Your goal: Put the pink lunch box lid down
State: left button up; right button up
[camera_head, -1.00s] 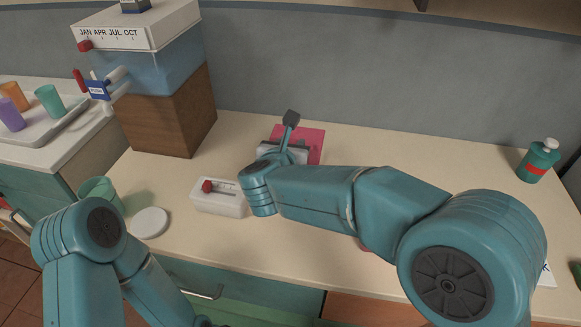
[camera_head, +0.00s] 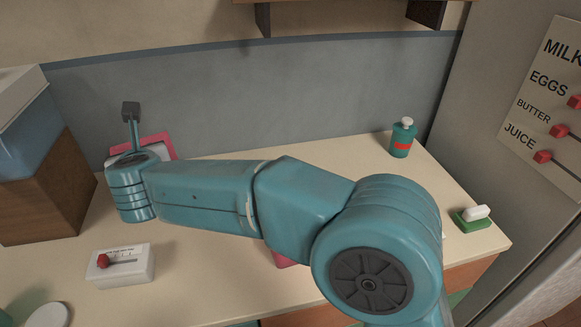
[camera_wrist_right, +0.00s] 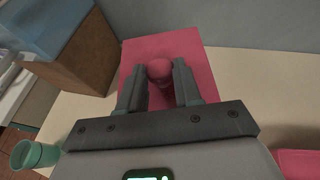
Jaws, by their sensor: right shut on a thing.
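The pink lunch box lid (camera_wrist_right: 200,50) is a flat pink panel with a round knob (camera_wrist_right: 160,68) in the right wrist view. My right gripper (camera_wrist_right: 159,75) is shut on that knob, one finger on each side. In the head view the lid (camera_head: 157,143) shows partly behind my right wrist, which hides the fingers. I cannot tell whether the lid touches the counter. A pink box-like thing (camera_wrist_right: 300,163) sits at the lower right of the wrist view, and a sliver of pink (camera_head: 284,261) shows below my right arm in the head view. My left gripper is out of view.
A wooden block with a blue container (camera_head: 35,140) stands at the left. A white box with a red knob (camera_head: 121,265) and a white disc (camera_head: 48,315) are in front. A teal bottle (camera_head: 402,138) and a green-and-white block (camera_head: 472,219) stand right. A teal cup (camera_wrist_right: 32,155) is left.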

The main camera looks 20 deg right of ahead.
jog(key=w+d+r+y+p, duration=0.1)
jog(key=w+d+r, duration=0.1)
jog(key=w+d, duration=0.4)
jog(key=w+d+f+m+h+p, duration=0.1)
jog(key=w+d+m+h+p, duration=0.1)
jog(key=d, duration=1.3)
jog(key=w+d+f+m+h+p, duration=0.1)
jog(key=w+d+f+h+p, duration=0.15)
jog(key=d, duration=1.35)
jog(key=f+b, duration=0.4)
jog(key=f, duration=0.1)
jog(key=f+b, duration=0.9)
jog(key=f, duration=0.1)
jog(key=shift+d, duration=0.25)
notch_tip(320, 180, down, 4)
jog(key=b, duration=0.3)
jog(key=shift+f, duration=0.2)
jog(key=shift+w+f+b, duration=0.1)
jog(key=shift+f+b, duration=0.1)
jog(key=shift+b, duration=0.1)
jog(key=shift+r, duration=0.15)
jog(key=shift+f, duration=0.2)
jog(key=o, duration=1)
jog(key=shift+o, duration=0.2)
jog(key=shift+r, duration=0.1)
